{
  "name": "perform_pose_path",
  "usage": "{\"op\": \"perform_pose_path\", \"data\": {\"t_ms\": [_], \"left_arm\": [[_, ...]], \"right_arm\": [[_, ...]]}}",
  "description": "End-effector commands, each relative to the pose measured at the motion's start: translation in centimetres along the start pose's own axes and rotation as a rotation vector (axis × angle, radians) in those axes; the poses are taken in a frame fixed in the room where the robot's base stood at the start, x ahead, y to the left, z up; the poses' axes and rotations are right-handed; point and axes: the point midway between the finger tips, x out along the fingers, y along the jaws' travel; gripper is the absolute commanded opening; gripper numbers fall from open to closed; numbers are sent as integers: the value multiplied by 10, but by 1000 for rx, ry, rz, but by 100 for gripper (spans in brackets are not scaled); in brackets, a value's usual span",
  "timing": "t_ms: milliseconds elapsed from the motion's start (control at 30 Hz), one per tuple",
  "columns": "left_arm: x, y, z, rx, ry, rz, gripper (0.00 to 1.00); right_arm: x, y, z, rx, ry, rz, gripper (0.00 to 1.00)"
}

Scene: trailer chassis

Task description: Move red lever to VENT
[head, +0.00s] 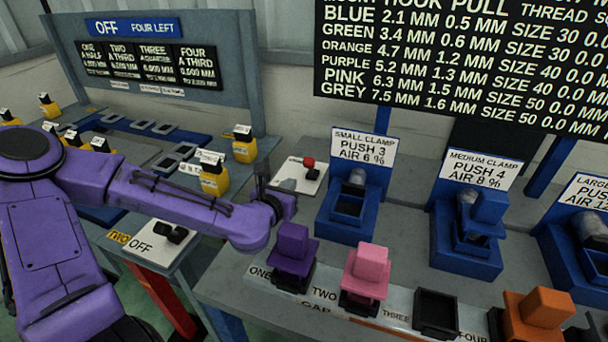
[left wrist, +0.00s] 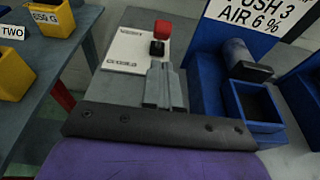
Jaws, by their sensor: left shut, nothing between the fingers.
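The red lever (head: 309,162) stands on a white plate (head: 312,186) on the table, left of the small clamp. In the left wrist view the lever has a red knob (left wrist: 163,29) above a dark base, at the right side of the plate (left wrist: 122,50). My right gripper is not in view.
The blue small clamp (head: 346,208) stands close on the right of the lever plate. Purple (head: 292,247) and pink (head: 367,265) blocks stand in front. Yellow bins (head: 215,180) are on the left, with an OFF switch plate (head: 158,243) nearer.

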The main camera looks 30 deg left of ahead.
Motion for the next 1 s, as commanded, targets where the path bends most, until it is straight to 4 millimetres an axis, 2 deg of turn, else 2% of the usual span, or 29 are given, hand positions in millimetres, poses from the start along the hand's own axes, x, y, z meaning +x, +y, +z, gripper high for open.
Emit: {"op": "perform_pose_path", "data": {"t_ms": [167, 267, 600, 700, 833, 1000], "left_arm": [[1, 1, 0, 0, 0, 2, 0], [10, 2, -1, 2, 2, 4, 0], [74, 2, -1, 4, 2, 4, 0], [88, 3, 0, 3, 1, 4, 0], [97, 2, 0, 0, 1, 3, 0], [99, 2, 1, -2, -1, 2, 0]], "right_arm": [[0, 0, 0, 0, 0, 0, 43], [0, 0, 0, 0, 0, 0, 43], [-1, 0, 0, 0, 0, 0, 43], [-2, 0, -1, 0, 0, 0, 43], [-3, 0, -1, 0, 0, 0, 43], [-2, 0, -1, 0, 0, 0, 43]]}}
